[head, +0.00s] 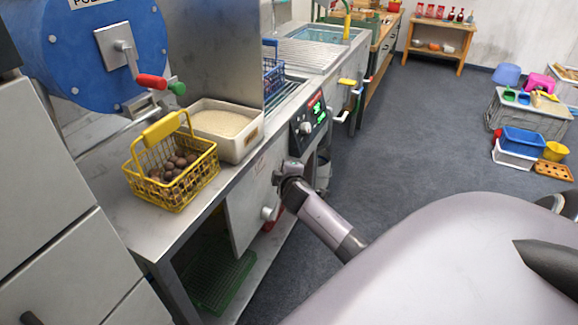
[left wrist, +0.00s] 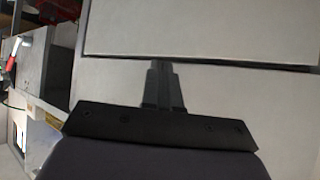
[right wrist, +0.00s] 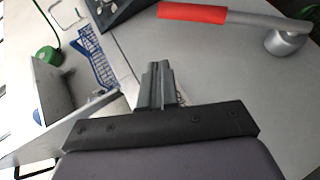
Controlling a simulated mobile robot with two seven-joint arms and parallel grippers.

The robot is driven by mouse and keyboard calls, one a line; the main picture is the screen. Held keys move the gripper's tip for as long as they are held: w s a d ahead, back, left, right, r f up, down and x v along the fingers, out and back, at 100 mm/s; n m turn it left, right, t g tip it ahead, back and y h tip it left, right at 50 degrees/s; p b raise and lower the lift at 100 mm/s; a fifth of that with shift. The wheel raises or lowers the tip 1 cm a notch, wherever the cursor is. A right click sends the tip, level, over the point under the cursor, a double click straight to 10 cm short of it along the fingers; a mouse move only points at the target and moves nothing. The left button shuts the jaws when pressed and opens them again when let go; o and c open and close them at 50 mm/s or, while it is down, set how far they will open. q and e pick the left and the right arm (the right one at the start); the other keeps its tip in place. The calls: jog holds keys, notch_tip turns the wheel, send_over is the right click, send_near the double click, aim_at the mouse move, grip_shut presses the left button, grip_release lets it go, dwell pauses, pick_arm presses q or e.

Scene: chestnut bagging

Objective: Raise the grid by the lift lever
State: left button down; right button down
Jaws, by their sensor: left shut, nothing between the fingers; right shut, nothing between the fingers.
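A lever with a red grip (right wrist: 195,13) and a grey arm and hub is on a pale panel in the right wrist view. In the head view a grey knob (head: 268,213) with a bit of red beside it shows on the bench front, likely the same lever. My right gripper (head: 279,178) is in front of this panel, above the knob. Its fingers are shut and empty in the right wrist view (right wrist: 157,70), apart from the red grip. My left gripper (left wrist: 160,70) is shut and empty before pale drawer fronts; the head view does not show it. I cannot clearly pick out the grid.
On the steel bench stand a yellow basket (head: 148,187) of chestnuts, a white tub (head: 252,138) of pale grains and a blue drum (head: 60,55) with a crank. A blue basket (head: 272,75) sits farther back. A control panel (head: 308,124) is nearby.

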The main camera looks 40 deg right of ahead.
jog(key=shift+s+a+r+p, duration=0.2)
jog(key=shift+s+a+r, duration=0.1)
jog(key=shift+s+r, duration=0.3)
jog(key=shift+s+a+r+p, duration=0.25)
jog(key=shift+s+r, duration=0.2)
jog(key=shift+s, duration=0.3)
jog(key=shift+s+a+r+p, duration=0.15)
jog(key=shift+s+a+r, duration=0.2)
jog(key=shift+s+r, duration=0.25)
jog(key=shift+f, duration=0.1)
